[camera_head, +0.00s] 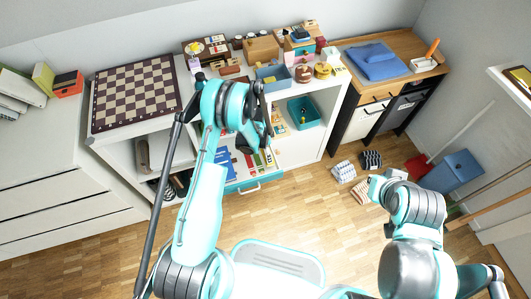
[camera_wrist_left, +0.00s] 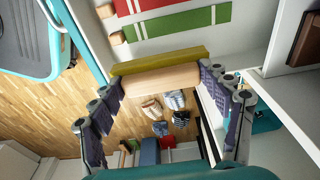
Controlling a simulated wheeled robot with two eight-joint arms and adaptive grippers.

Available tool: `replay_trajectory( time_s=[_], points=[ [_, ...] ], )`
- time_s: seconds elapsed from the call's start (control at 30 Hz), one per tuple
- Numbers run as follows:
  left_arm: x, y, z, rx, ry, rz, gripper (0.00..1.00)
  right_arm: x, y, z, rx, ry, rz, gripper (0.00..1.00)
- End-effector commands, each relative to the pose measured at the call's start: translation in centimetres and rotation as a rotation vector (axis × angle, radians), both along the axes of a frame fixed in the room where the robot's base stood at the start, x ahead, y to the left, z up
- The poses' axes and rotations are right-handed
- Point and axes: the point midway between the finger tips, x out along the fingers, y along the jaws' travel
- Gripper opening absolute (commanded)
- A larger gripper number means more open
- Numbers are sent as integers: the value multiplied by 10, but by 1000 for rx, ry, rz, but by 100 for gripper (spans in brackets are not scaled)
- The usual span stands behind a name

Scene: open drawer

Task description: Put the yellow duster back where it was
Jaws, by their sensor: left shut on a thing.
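The yellow duster (camera_wrist_left: 160,76) has a pale wooden body with a yellow pad along one side. My left gripper (camera_wrist_left: 162,84) is shut on its wooden body, one finger at each end. In the head view my left gripper (camera_head: 252,138) is over the open drawer (camera_head: 246,189), and the duster is hidden or too small to make out there. In the wrist view, red (camera_wrist_left: 158,3) and green (camera_wrist_left: 180,22) strips with wooden blocks at their left ends lie on the drawer's white floor. My right arm shows at the lower right; its fingers are not visible.
A blue book (camera_head: 223,161) lies in the drawer. The white cabinet top above holds a chessboard (camera_head: 136,93), a blue box (camera_head: 272,78) and small items. A teal bin (camera_head: 304,113) stands to the right. Folded cloths (camera_head: 344,171) lie on the floor, right of the drawer.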

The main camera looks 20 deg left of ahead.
Motion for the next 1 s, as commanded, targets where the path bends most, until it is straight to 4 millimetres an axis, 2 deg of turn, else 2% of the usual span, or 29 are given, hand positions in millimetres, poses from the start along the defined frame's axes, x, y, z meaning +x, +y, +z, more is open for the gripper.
replay_trajectory(
  time_s=[0.03,0.2,0.33,0.57,0.93,0.97,1.0],
  points=[
    [9,3,-9,0,0,2,35,0,0,-7,0,0,0,0],
    [25,7,-17,0,0,2,35,0,0,-11,0,0,0,0],
    [27,8,-24,0,0,1,35,0,0,-15,0,0,0,0],
    [27,8,-57,0,0,1,35,0,0,-32,0,0,0,0],
    [26,8,-59,0,0,1,35,0,0,-30,0,0,0,0],
    [26,7,-59,0,0,1,82,0,0,-30,0,0,0,0],
    [26,8,-59,0,0,1,92,0,0,-30,0,0,0,0]
  ],
)
